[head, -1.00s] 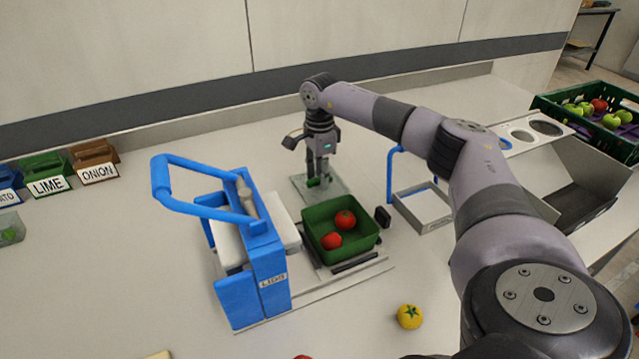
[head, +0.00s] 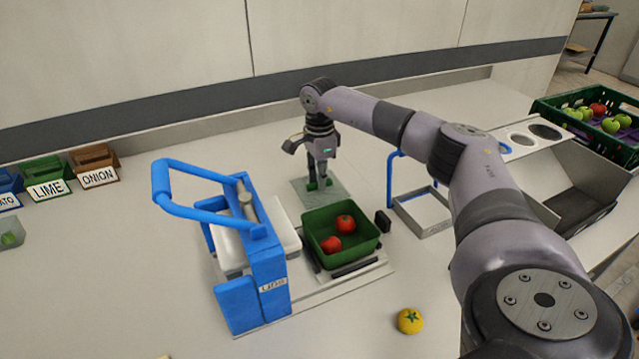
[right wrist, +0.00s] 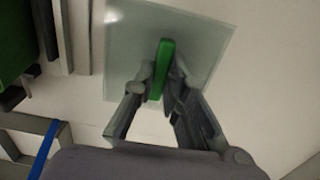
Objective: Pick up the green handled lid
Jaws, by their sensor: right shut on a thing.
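The lid (head: 336,190) is a clear, thin square sheet with a green handle. It lies behind the green crate in the head view, and it fills the upper middle of the right wrist view (right wrist: 201,55). My right gripper (head: 319,185) points down over it. Its fingers stand on both sides of the green handle (right wrist: 161,68) and are shut on it. I cannot tell whether the lid is clear of the table. My left gripper is not in view.
A green crate (head: 358,246) with two red tomatoes sits in front of the lid. A blue-handled LIDS press (head: 252,285) stands to its left. A metal frame (head: 428,219) with a blue post is at right. A yellow tomato (head: 409,321) lies in front.

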